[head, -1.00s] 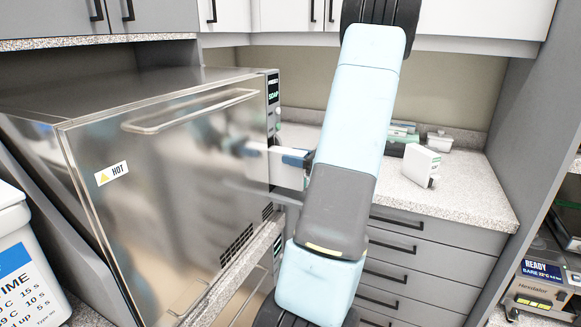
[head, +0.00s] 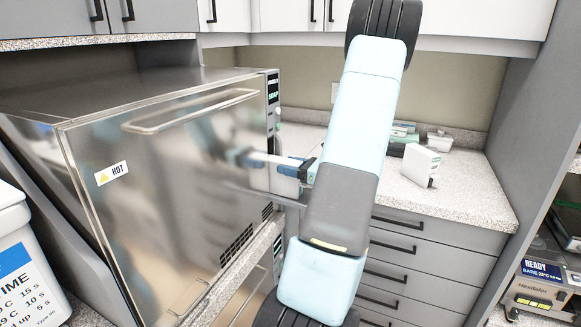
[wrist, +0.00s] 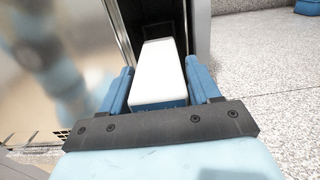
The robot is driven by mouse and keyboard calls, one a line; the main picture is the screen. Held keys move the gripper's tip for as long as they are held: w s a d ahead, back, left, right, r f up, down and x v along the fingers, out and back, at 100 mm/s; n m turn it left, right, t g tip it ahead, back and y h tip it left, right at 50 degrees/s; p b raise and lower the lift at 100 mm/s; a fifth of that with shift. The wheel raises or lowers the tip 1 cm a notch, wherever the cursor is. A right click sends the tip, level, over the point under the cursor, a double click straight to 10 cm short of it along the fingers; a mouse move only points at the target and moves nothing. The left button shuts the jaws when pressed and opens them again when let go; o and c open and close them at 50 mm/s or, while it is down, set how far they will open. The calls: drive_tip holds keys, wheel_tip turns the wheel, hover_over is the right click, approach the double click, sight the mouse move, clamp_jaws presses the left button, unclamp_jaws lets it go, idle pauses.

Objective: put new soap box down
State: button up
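My gripper (wrist: 160,90) has its two blue fingers on either side of a white soap box (wrist: 160,72) with a blue near end, and appears shut on it. In the wrist view the box points into a dark, narrow opening (wrist: 163,18) between the steel door and a grey panel. I cannot tell how deep it sits or whether it rests on anything. In the head view my gripper (head: 303,170) is at the right edge of the autoclave (head: 160,175), below its display reading SOAP (head: 273,97). My arm hides part of this area.

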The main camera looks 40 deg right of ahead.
drive_tip(key=shift+o, duration=1.4)
drive_tip(key=v, duration=1.2)
